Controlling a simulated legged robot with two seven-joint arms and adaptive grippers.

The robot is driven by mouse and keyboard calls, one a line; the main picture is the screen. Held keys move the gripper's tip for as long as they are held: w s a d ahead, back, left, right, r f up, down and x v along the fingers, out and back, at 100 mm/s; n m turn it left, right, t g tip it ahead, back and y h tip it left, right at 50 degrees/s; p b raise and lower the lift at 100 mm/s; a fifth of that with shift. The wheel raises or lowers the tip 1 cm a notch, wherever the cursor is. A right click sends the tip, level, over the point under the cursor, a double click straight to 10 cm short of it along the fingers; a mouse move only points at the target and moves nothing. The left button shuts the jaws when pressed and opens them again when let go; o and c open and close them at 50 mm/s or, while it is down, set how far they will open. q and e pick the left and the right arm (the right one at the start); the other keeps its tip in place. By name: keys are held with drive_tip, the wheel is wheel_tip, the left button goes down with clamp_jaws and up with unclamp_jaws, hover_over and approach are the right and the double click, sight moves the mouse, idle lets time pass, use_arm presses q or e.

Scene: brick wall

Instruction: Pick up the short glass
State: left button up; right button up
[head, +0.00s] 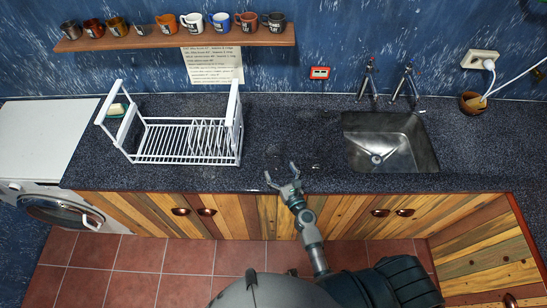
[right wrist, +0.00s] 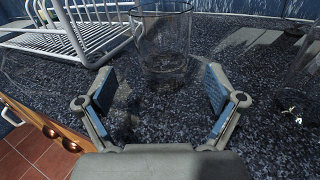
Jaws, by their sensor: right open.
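A clear, see-through glass (right wrist: 163,45) stands upright on the dark speckled counter in the right wrist view, just beyond my right gripper and roughly centred between its fingers. My right gripper (head: 280,170) is over the front part of the counter in the head view, between the dish rack and the sink. Its two fingers are spread wide and empty in the right wrist view (right wrist: 158,86), apart from the glass. In the head view the glass is too faint to make out clearly. My left gripper is not in view.
A white dish rack (head: 185,159) with plates stands left of my right gripper. A sink (head: 405,147) is to the right. A second clear glass (right wrist: 299,82) seems to stand at the right edge of the wrist view. A shelf (head: 180,38) with several mugs hangs above.

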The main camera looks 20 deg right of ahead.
sight(277, 163)
drive_tip(key=shift+w+a, duration=0.15)
drive_tip(key=shift+w, duration=0.1)
drive_tip(key=w, duration=0.5)
drive_tip(key=shift+w+f, duration=0.1)
drive_tip(key=shift+w, duration=0.25)
drive_tip(key=shift+s, duration=0.1)
drive_tip(key=c, duration=0.5)
drive_tip(key=shift+a, duration=0.25)
drive_tip(key=c, duration=1)
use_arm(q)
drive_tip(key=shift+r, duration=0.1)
use_arm(e)
drive_tip(key=shift+d, duration=0.1)
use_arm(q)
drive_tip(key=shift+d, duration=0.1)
use_arm(e)
drive_tip(key=shift+d, duration=0.1)
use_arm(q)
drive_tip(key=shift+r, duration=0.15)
use_arm(e)
drive_tip(key=shift+r, duration=0.2)
